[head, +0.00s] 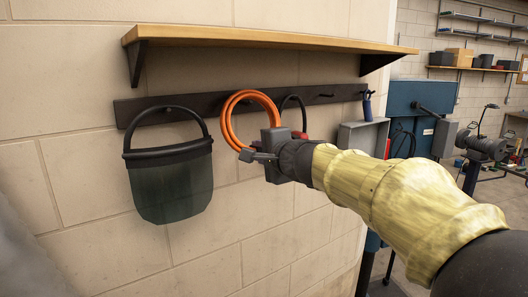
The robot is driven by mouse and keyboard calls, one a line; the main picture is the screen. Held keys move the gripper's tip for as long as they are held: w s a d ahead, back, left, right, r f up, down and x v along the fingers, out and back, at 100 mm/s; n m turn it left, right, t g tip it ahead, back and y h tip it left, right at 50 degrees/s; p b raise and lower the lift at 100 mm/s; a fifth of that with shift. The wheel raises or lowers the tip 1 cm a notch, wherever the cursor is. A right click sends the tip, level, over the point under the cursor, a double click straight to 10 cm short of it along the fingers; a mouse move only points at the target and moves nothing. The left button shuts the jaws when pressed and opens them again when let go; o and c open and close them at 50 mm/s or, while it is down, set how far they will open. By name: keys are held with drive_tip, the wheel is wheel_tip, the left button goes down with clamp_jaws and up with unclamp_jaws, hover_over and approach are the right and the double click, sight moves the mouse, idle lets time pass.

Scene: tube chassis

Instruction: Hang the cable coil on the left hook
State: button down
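The orange cable coil (229,119) stands upright in front of the dark hook rail (222,103) on the wall. My gripper (252,155) is at the coil's lower right edge and appears shut on it. The coil's top reaches a little above the rail. I cannot tell whether a hook passes through the coil or whether it touches the rail. At the rail's left, a dark-tinted face shield (170,180) hangs by its black band from a hook (168,109). A bare hook (325,95) shows to the right of the coil.
A black headband with a red cup (299,135) hangs just right of the coil, partly behind my gripper. A blue-handled tool (367,106) hangs at the rail's right end. A wooden shelf (260,37) juts out above the rail. A grey box (362,135) is at the right.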

drive_tip(key=shift+w+a, duration=0.25)
drive_tip(key=shift+w, duration=0.25)
drive_tip(key=shift+w+a+f+b, duration=0.35)
drive_tip(key=shift+w+f+b, duration=0.15)
drive_tip(key=shift+f+b, duration=0.15)
drive_tip(key=c, duration=1.1)
unclamp_jaws()
drive_tip(key=shift+w+a, duration=0.1)
drive_tip(key=shift+c, duration=0.2)
drive_tip(key=b+v, duration=0.2)
drive_tip(key=v, duration=1.5)
drive_tip(key=shift+s+b, duration=0.2)
drive_tip(key=shift+b, duration=0.1)
